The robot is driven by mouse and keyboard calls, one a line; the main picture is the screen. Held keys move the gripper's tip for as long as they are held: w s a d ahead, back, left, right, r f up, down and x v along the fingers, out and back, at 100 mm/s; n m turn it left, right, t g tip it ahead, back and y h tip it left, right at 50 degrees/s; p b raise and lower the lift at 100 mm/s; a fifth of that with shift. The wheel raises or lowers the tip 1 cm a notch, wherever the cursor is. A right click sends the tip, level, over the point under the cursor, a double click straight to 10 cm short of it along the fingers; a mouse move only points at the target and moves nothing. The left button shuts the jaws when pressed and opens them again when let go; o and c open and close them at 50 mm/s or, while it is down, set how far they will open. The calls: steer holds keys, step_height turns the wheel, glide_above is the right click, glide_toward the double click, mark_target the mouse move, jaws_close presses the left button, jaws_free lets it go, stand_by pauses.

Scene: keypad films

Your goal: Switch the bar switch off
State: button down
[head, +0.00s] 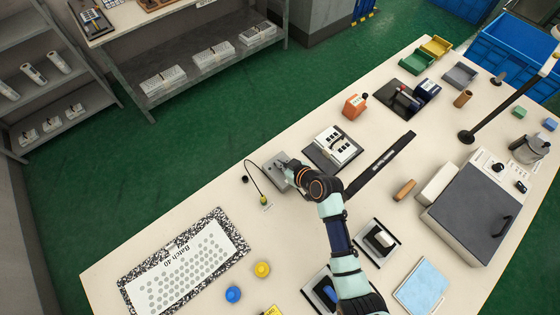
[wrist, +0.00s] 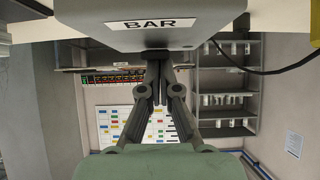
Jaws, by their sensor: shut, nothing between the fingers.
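The bar switch is a grey box (head: 277,171) on the table, near the far edge at mid-length. In the wrist view the box (wrist: 200,35) fills the top, with a "BAR" label on its face. My gripper (head: 291,167) is right at the box in the head view and covers part of it. In the wrist view my gripper (wrist: 158,62) is shut, its dark fingertips close together just below the label, at the box's lower edge. The fingertips hide the bar itself, so its position and any contact cannot be told.
A black cable with a yellow-green end (head: 264,199) lies left of the box. A keypad on a dark base (head: 334,147) stands close to its right.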

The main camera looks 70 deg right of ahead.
steer(key=shift+f, duration=0.1)
steer(key=r+p, duration=0.4)
steer(key=r, duration=0.1)
steer(key=shift+w+d+r, duration=0.15)
steer(key=shift+w+r, duration=0.1)
steer(key=s+a+r+p, duration=0.1)
steer(key=s+a+r, duration=0.1)
steer(key=s+r, duration=0.2)
step_height(320, 180, up, 3)
steer(key=shift+s+a+f, duration=0.1)
steer(key=shift+s+a, duration=0.25)
steer(key=w+a+r+n+t+y, duration=0.1)
steer(key=w+a+r+n, duration=0.1)
steer(key=w+a+r, duration=0.45)
steer(key=w+a+r+n+y, duration=0.1)
steer(key=w+a+r, duration=0.2)
steer(key=a, duration=0.6)
steer(key=w+a+r+n+t+y, duration=0.1)
steer(key=w+a+r+n, duration=0.1)
steer(key=w+a+r, duration=0.45)
steer(key=s+a+r+t+y+p, duration=0.1)
steer(key=a+r, duration=0.2)
steer(key=a, duration=0.5)
steer(key=s+a+r+y+p, duration=0.1)
steer(key=a+r, duration=0.3)
steer(key=a, duration=0.3)
step_height(320, 180, up, 17)
steer(key=p, duration=1.7)
steer(key=shift+d+n, duration=0.3)
steer(key=shift+d, duration=0.05)
